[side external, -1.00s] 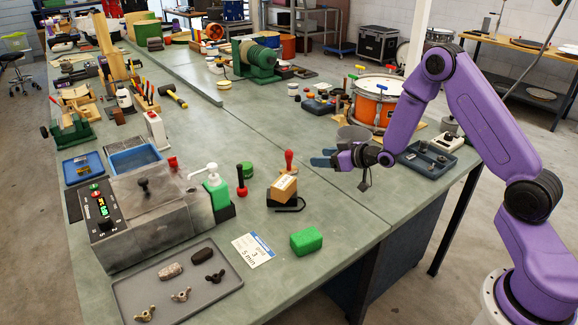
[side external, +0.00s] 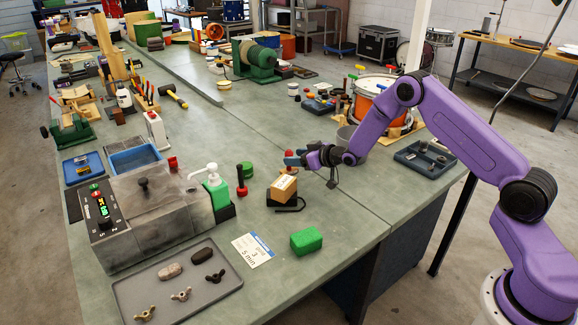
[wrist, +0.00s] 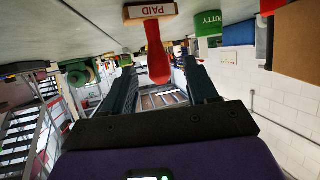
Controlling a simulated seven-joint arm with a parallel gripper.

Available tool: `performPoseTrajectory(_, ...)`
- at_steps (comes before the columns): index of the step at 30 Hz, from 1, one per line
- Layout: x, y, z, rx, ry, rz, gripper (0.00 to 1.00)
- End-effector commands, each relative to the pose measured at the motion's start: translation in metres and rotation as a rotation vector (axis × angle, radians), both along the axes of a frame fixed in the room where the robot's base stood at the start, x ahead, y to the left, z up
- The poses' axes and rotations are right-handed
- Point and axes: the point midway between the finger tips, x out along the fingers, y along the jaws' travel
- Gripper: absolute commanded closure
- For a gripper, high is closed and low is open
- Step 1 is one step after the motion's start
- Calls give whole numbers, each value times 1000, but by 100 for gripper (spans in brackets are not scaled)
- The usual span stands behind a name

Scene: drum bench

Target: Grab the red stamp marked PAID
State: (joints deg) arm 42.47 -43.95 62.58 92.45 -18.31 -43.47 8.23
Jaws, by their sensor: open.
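The red stamp marked PAID shows in the wrist view, upside down in the picture. Its wooden base (wrist: 150,12) carries the label on a pale strip, and its red handle (wrist: 156,50) reaches in between my two fingers. In the side view only the top of the red stamp (side external: 288,154) shows; my fingers and a cardboard box hide the rest. My gripper (side external: 293,160) is open beside the handle, level with its upper part. In the wrist view the open fingers of my gripper (wrist: 160,72) lie on either side of the handle, with gaps visible.
The cardboard box (side external: 284,187) stands on a black holder just in front of the stamp. A green block (side external: 306,240) lies nearer.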

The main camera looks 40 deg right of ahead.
Motion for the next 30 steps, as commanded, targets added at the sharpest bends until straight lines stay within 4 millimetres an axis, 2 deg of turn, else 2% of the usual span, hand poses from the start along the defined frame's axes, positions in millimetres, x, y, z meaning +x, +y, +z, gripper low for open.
performPoseTrajectory(9, 31, 6, -11, 0, 0, 0, 42)
performPoseTrajectory(21, 36, 8, -13, 1, 1, 0, 42)
performPoseTrajectory(26, 36, 8, -13, 0, 1, 0, 94)
performPoseTrajectory(30, 36, 7, -13, 0, 0, 0, 95)
